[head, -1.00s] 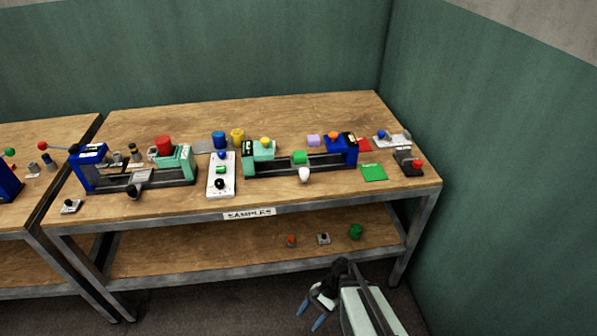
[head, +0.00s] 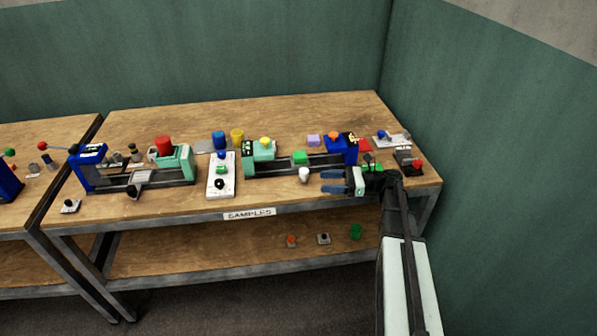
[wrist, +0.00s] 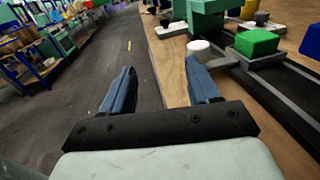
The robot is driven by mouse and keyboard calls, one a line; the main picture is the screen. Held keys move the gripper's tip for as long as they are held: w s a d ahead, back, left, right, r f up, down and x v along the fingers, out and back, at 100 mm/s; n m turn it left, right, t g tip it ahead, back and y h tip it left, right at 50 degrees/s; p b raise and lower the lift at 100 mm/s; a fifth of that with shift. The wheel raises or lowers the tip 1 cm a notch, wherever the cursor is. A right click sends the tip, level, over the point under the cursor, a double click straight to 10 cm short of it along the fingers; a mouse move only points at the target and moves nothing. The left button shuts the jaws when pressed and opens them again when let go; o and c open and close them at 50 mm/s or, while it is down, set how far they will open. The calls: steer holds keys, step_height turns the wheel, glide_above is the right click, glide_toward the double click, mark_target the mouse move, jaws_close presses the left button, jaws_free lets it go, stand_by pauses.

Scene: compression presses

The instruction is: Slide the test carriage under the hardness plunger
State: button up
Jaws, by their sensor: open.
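A carriage with a green block (head: 300,157) sits mid-rail on the right-hand press. Its white knob (head: 304,174) sticks out toward the front. A teal head with a yellow cap (head: 263,148) stands at the rail's left end, and a blue head with an orange cap (head: 337,147) at its right end. I cannot tell which is the hardness plunger. My gripper (head: 326,181) is open and empty over the bench's front edge, right of the white knob. In the wrist view, the knob (wrist: 198,46) appears just beyond the right finger, apart from the jaws; the green block (wrist: 256,42) is farther right.
A second press with a grey carriage (head: 140,177) stands at the left. Several small items are on the lower shelf (head: 180,262). The front strip of bench left of my gripper is clear.

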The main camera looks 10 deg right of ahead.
mark_target(301, 165)
steer(key=shift+m+t, duration=0.4)
steer(key=shift+t, duration=0.5)
steer(key=w+d, duration=0.3)
steer(key=d, duration=0.1)
steer(key=shift+w+d+f, duration=0.1)
steer(key=shift+w+f, duration=0.25)
steer(key=x, duration=1.3)
steer(key=shift+w+a+f, duration=0.1)
steer(key=shift+w+a, duration=0.05)
steer(key=shift+a, duration=0.15)
jaws_close()
